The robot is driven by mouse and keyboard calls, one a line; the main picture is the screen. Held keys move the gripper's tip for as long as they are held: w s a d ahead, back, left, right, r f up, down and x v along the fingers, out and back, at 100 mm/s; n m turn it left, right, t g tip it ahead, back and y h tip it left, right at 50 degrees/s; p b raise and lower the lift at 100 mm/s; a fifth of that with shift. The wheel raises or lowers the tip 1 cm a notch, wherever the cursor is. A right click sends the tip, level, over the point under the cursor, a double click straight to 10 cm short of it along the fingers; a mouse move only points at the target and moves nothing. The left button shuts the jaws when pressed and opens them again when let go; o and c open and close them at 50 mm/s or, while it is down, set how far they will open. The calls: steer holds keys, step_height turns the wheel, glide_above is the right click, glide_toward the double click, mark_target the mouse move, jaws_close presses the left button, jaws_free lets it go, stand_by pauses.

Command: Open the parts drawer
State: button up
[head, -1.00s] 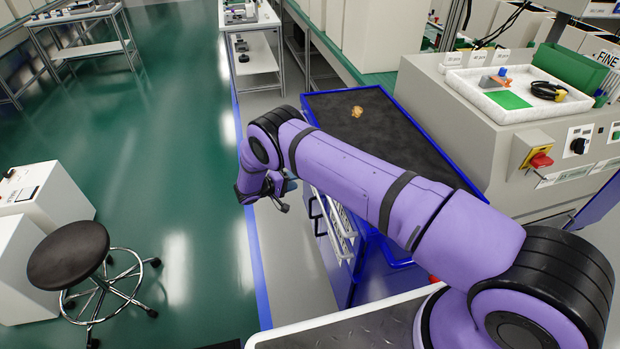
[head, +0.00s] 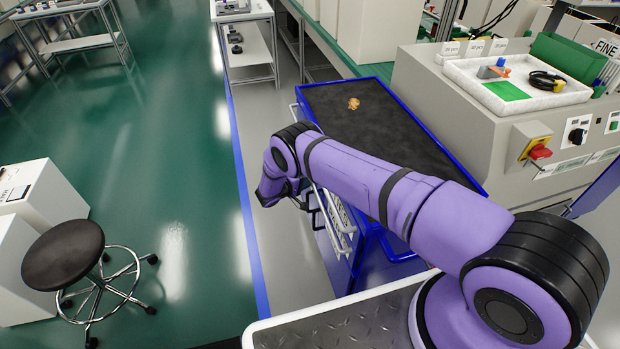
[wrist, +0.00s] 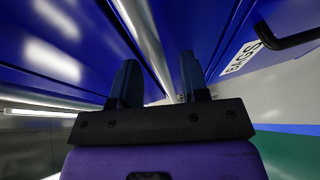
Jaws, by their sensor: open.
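A blue drawer cabinet (head: 467,181) with a dark top stands beside my arm. Pale bar handles (head: 342,232) show on its front, partly behind my arm. In the wrist view, blue drawer fronts (wrist: 225,25) fill the upper part. One front bears a "BAGS" label (wrist: 241,58) and a black handle (wrist: 290,38). My gripper (wrist: 157,70) is open, its two dark fingers pointing at the cabinet. A pale metal bar (wrist: 146,35) runs toward the space between the fingers; I cannot tell whether they touch it. No label reading "parts" is legible. In the head view my forearm and wrist hide the fingers.
A small tan object (head: 353,103) lies on the cabinet top. A grey machine (head: 450,120) with a white tray (head: 462,77) stands to the right. A round stool (head: 62,253) stands at the left. The green floor between is clear.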

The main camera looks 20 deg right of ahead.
steer(key=shift+x, duration=0.95)
